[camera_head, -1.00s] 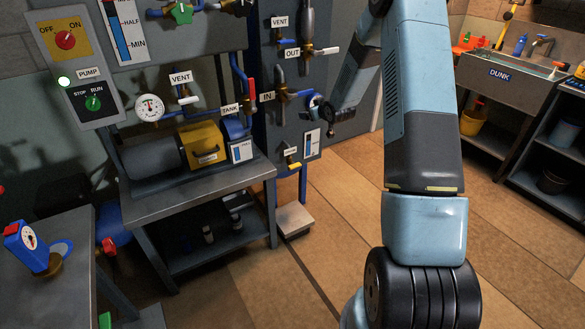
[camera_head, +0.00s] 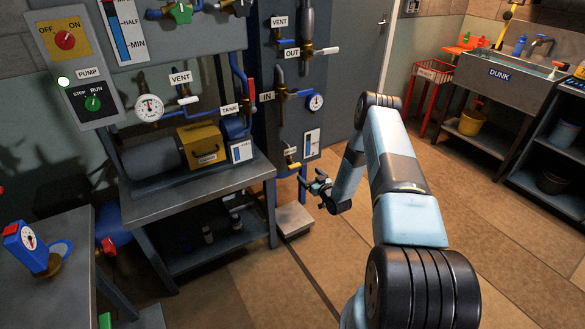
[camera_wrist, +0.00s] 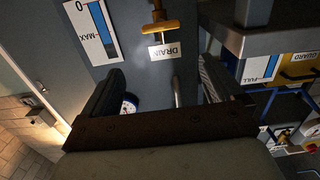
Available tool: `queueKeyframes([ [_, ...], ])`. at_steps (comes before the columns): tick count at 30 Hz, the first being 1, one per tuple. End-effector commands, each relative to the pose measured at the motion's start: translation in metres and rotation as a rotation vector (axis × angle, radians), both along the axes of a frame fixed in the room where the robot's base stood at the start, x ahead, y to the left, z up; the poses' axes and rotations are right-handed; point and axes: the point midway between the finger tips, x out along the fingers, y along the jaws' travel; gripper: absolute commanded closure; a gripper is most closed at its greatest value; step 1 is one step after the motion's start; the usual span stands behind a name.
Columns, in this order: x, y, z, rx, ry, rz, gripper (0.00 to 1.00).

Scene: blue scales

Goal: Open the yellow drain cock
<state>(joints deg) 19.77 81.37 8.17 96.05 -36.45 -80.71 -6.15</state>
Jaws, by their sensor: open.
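The yellow drain cock (camera_head: 294,166) sits low on the grey panel, below its white DRAIN label (camera_head: 291,151), with a blue pipe under it. In the wrist view the cock (camera_wrist: 157,27) shows as a yellow handle at top centre, lying crosswise, with the label (camera_wrist: 165,50) beside it. My gripper (camera_head: 318,185) is open and empty, just right of and below the cock in the head view. In the wrist view my two dark fingers (camera_wrist: 160,70) are spread apart; the handle lies beyond their tips, not between them. No contact shows.
A grey workbench (camera_head: 190,195) with a yellow guard (camera_head: 202,144) stands left of the panel. A level gauge (camera_head: 312,142) is right of the cock. A pale block (camera_head: 294,219) is on the floor below. The floor to the right is open.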

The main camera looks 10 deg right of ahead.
Motion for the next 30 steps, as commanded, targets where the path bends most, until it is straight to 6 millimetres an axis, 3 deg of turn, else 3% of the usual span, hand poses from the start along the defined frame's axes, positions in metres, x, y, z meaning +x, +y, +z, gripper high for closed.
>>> queueKeyframes([
  [6, -0.013, 0.002, -0.023, 0.031, -0.029, -0.003, 0.06],
  [11, -0.004, 0.005, -0.024, 0.034, -0.035, -0.003, 0.06],
  [30, 0.095, 0.037, -0.024, 0.033, -0.033, -0.002, 0.06],
])
